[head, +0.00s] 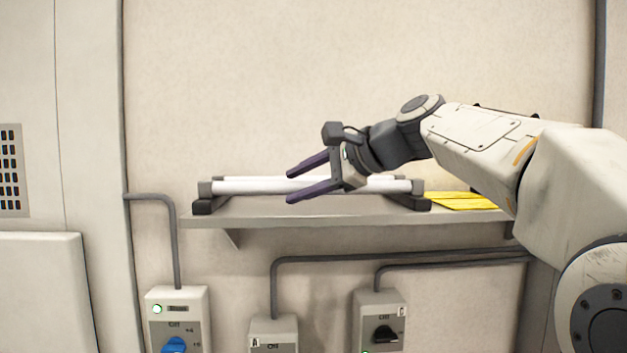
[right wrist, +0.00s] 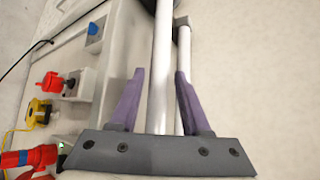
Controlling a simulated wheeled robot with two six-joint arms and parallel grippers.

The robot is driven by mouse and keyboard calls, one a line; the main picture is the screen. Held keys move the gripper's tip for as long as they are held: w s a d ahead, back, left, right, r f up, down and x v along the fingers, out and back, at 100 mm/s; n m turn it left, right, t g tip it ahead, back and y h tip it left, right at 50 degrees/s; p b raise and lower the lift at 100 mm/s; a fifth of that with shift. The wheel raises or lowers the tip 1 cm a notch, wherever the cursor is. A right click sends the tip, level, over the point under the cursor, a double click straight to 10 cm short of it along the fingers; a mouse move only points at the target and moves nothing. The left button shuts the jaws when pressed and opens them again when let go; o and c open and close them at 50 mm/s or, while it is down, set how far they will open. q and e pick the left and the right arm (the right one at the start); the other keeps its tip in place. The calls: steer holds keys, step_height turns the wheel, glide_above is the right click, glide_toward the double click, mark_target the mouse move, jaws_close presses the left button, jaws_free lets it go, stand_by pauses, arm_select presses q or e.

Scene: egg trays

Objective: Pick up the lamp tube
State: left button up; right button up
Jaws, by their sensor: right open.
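Two white lamp tubes lie side by side on dark holders on a wall shelf. The front lamp tube (head: 250,187) has grey end caps and shows left of my right gripper in the head view. My right gripper (head: 290,186) is open, with its purple fingers pointing left at about the height of the tubes. In the right wrist view the front tube (right wrist: 161,70) runs between the open fingers (right wrist: 158,90). The rear tube (right wrist: 184,80) shows near the other finger. I cannot tell whether a finger touches a tube. My left gripper is not in view.
The shelf (head: 290,218) is fixed to the wall, with yellow sheets (head: 460,201) at its right end. Below are grey switch boxes (head: 180,310) and conduits. The wall above the shelf is bare. In the wrist view a red object (right wrist: 52,82) shows at left.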

steer(key=shift+w+a+f, duration=0.25)
steer(key=shift+w+a, duration=0.05)
steer(key=c, duration=0.7)
steer(key=shift+c, duration=0.2)
steer(key=shift+r, duration=0.15)
